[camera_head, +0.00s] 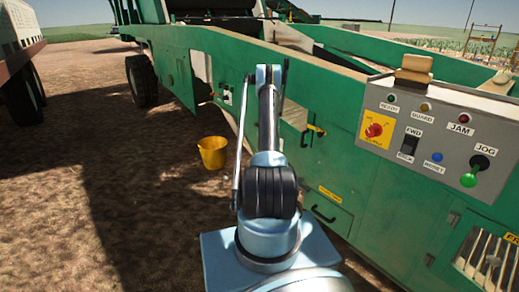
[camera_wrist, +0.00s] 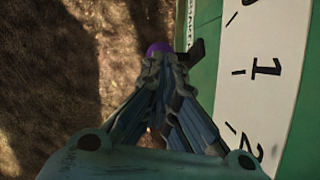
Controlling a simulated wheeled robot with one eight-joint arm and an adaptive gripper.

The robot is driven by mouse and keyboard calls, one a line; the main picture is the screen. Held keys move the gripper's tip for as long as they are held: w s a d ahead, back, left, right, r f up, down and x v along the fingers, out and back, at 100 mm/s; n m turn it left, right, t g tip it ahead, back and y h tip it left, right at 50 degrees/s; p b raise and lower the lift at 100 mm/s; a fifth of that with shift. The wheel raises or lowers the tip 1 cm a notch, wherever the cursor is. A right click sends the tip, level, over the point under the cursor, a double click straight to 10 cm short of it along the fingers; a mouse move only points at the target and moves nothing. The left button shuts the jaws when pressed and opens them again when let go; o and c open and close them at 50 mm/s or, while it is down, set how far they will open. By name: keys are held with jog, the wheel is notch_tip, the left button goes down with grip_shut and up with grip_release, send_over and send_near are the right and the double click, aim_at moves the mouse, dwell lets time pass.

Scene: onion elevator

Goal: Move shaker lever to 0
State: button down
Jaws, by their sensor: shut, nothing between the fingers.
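In the wrist view, my gripper (camera_wrist: 164,60) is shut, its fingertips close together at the shaker lever. The lever's purple knob (camera_wrist: 158,47) shows just beyond the tips, partly hidden by them. A dark lever part (camera_wrist: 197,50) sticks out to the right of the tips, toward the green panel. Whether the fingers touch the knob is unclear. A white curved scale (camera_wrist: 262,100) carries black ticks and the numbers 1 and 2, with another mark cut off at the top edge. The dark lever part lies slightly above the 1 tick in the picture. The head view does not show the lever clearly.
The green machine side (camera_head: 335,150) runs along the right of my arm. A control box (camera_head: 440,130) with buttons and a yellow-red switch is mounted at right. A yellow bucket (camera_head: 212,152) stands on the ground at left. Bare ground lies open left of the arm.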

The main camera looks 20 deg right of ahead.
jog(key=shift+w+a, duration=0.2)
jog(key=shift+w, duration=0.15)
jog(key=shift+w+a, duration=0.1)
dwell(0.3)
